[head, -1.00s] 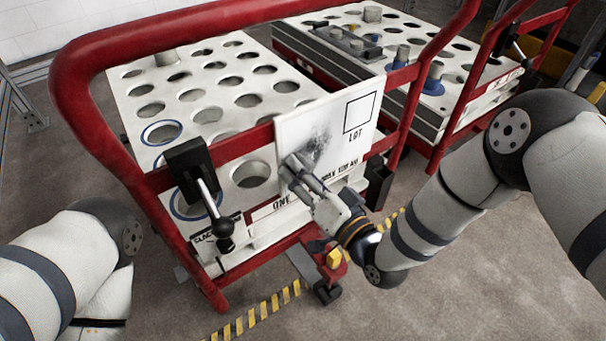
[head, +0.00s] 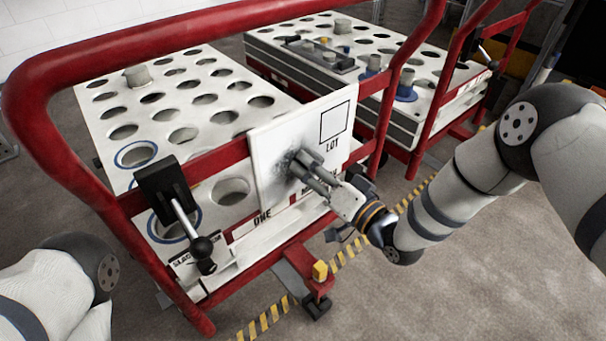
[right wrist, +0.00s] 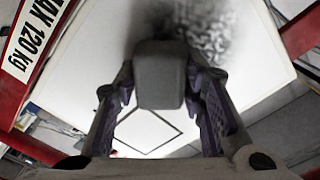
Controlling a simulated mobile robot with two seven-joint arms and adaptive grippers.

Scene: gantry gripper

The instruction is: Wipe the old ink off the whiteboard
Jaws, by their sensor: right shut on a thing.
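The whiteboard (head: 268,187) hangs on the red rail of the near cart, with a printed square and "LOT" at its upper right. A dark ink smudge (head: 282,158) lies on its left middle part; the smudge also shows in the right wrist view (right wrist: 205,28). My right gripper (head: 302,170) is in front of the board, over part of the smudge. It is shut on a grey block-shaped eraser (right wrist: 160,75). Whether the eraser touches the board is unclear. My left gripper is out of view; only part of that arm shows at the lower left.
The near cart's red frame (head: 25,110) surrounds a white perforated top (head: 105,105). A black lever (head: 185,215) juts out left of the board. A second cart (head: 400,130) stands behind right. Open floor lies at the lower right, crossed by striped tape (head: 265,318).

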